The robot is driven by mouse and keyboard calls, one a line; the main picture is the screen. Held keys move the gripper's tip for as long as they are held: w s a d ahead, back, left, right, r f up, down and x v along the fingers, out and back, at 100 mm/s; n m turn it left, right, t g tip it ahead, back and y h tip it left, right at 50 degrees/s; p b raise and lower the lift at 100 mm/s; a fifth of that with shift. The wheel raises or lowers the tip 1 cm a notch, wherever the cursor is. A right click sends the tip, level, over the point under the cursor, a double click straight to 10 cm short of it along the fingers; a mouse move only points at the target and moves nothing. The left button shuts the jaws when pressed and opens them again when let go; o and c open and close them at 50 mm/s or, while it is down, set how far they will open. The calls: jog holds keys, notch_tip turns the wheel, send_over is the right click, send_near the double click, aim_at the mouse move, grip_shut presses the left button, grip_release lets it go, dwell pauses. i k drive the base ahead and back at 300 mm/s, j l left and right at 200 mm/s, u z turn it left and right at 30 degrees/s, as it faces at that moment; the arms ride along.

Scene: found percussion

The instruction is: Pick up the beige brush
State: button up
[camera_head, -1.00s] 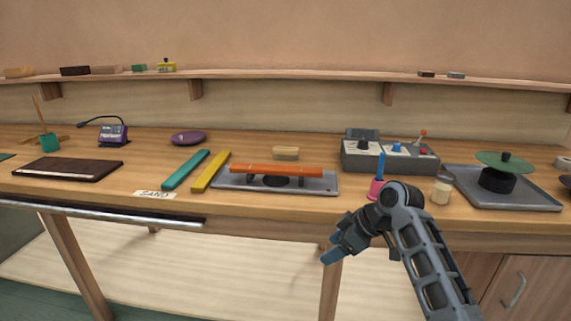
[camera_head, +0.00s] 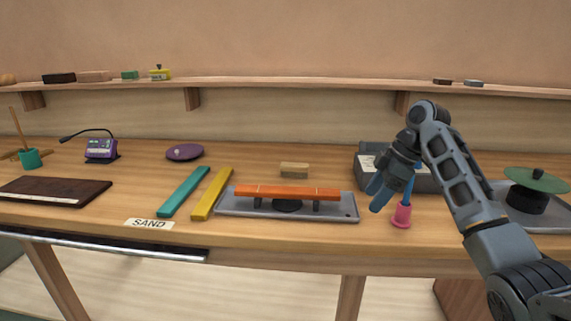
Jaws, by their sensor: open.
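The beige brush is most likely the small tan block (camera_head: 294,170) on the workbench, behind the orange bar (camera_head: 287,193); its bristles are too small to make out. It lies flat, with nothing touching it that I can see. My gripper (camera_head: 380,196) is in the air to the right of the block and nearer to me, pointing down and left. Its jaws are open and empty, though they overlap at this angle. It hides part of the grey control box and the blue handle beside it.
The orange bar stands on a grey tray (camera_head: 345,209) between the block and the bench's front edge. A pink cup (camera_head: 401,215) stands just below my gripper. A grey control box (camera_head: 367,158) is behind it. Teal (camera_head: 183,192) and yellow (camera_head: 212,194) bars lie left.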

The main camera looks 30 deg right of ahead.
aim_at(288, 169)
jog(key=i, duration=1.1)
